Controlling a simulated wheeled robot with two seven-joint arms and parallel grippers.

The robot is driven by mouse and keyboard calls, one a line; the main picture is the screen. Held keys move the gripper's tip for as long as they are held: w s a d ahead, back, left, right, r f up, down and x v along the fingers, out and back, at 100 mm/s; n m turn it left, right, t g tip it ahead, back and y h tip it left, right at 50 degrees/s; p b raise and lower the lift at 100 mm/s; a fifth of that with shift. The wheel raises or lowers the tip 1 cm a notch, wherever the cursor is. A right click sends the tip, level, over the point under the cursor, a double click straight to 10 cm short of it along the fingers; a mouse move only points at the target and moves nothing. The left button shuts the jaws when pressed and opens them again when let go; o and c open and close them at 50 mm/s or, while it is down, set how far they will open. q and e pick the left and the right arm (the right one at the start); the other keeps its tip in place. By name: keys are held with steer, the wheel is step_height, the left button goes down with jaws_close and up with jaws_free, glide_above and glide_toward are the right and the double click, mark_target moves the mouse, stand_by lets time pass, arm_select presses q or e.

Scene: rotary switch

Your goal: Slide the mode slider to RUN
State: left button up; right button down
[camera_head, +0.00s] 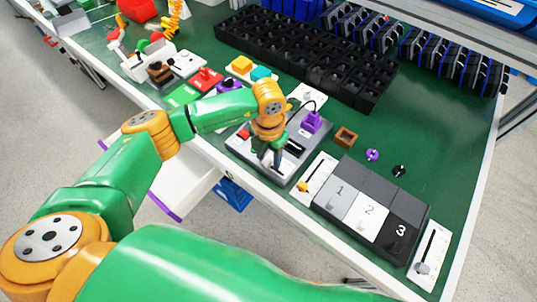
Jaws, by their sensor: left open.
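My left gripper (269,160) points down over a grey panel (279,175) near the table's front edge. Its jaws are open, and the fingertips are small and partly merge with the panel, so contact cannot be told. The panel bears a red button (244,134), a dark slot (295,147) and a purple plug-like part (311,121). Just right of it is a white slider plate with an orange knob (303,187). Another white slider plate, with a grey knob (423,268), lies at the far right. No RUN label is readable, so I cannot tell which is the mode slider. My right gripper is out of view.
A block numbered 1, 2, 3 (369,213) stands between the two slider plates. A small brown square frame (346,138) and purple and black knobs lie behind it. A black bin grid (305,57) fills the back. Green table (450,145) is clear at right.

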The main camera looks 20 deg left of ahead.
arm_select(q)
steer(key=shift+s+r, duration=0.1)
jaws_close()
stand_by(1.2)
